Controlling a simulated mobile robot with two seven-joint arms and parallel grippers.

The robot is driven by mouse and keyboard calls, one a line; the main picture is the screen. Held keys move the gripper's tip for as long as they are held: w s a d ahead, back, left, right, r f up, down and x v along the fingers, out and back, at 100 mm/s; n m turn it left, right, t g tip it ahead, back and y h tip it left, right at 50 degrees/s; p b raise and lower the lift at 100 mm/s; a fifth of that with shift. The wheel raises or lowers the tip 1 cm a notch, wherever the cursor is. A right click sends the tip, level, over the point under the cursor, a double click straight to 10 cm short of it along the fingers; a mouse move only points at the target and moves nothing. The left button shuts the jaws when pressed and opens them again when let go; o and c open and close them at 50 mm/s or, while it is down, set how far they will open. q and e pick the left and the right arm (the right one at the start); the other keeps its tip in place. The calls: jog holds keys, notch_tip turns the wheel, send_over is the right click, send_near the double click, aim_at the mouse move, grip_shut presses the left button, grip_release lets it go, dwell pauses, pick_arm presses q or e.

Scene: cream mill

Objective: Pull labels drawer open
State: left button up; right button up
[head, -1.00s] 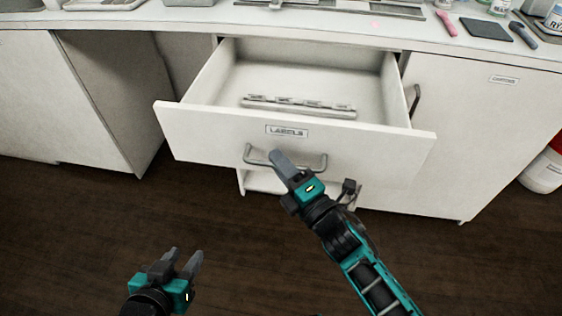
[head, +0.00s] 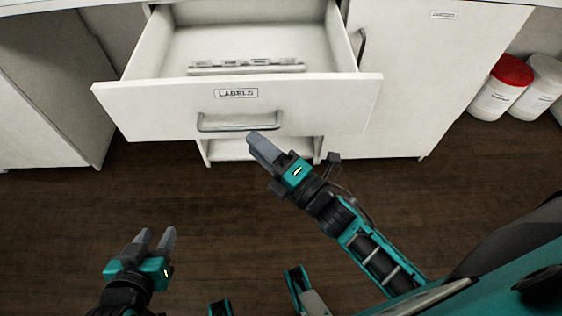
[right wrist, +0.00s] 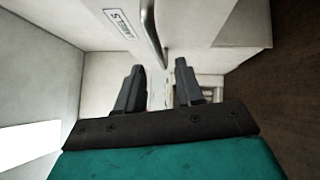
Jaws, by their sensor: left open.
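The labels drawer (head: 150,108) is pulled well out of the white cabinet in the head view, its front marked LABELS. Its grey bar handle (head: 225,128) is on the front, below the label. My right gripper (head: 257,142) is just below the right part of the handle in the head view. In the right wrist view its two fingers (right wrist: 159,88) stand apart with nothing between them, and the handle (right wrist: 149,28) lies beyond their tips. My left gripper (head: 158,236) is open and empty, low on the left over the floor.
Flat grey strips (head: 245,68) lie inside the drawer. A closed cabinet door (head: 410,90) with a handle is to the right. A red-lidded tub (head: 503,88) and a white tub (head: 540,85) stand at far right. The dark wood floor (head: 230,220) in front is clear.

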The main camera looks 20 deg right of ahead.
jog(key=v, duration=0.6)
dwell(0.4)
pick_arm(q)
jog(key=shift+y, duration=0.5)
jog(key=a+r+p, duration=0.1)
jog(key=p, duration=0.2)
jog(key=s+a+r+p, duration=0.1)
jog(key=r+p, duration=0.1)
jog(key=a+r+p, duration=0.1)
jog(key=p, duration=0.2)
jog(key=shift+s+r+p, duration=0.15)
jog(key=shift+s+p, duration=0.15)
pick_arm(e)
jog(key=s+d+f+m+g+h, duration=0.1)
jog(key=s+d+m+g+h, duration=0.1)
jog(key=m, duration=0.9)
jog(key=s+d+f+m+g+h, duration=0.1)
jog(key=d+f+m+g+h, duration=0.1)
jog(key=m, duration=0.9)
jog(key=d+g+h, duration=0.1)
jog(key=g+h, duration=0.1)
jog(key=shift+s+d+h, duration=0.35)
jog(key=shift+s+h, duration=0.05)
pick_arm(q)
jog(key=shift+d, duration=0.1)
jog(key=shift+w+r, duration=0.1)
jog(key=shift+d, duration=0.15)
pick_arm(e)
jog(key=shift+d, duration=0.1)
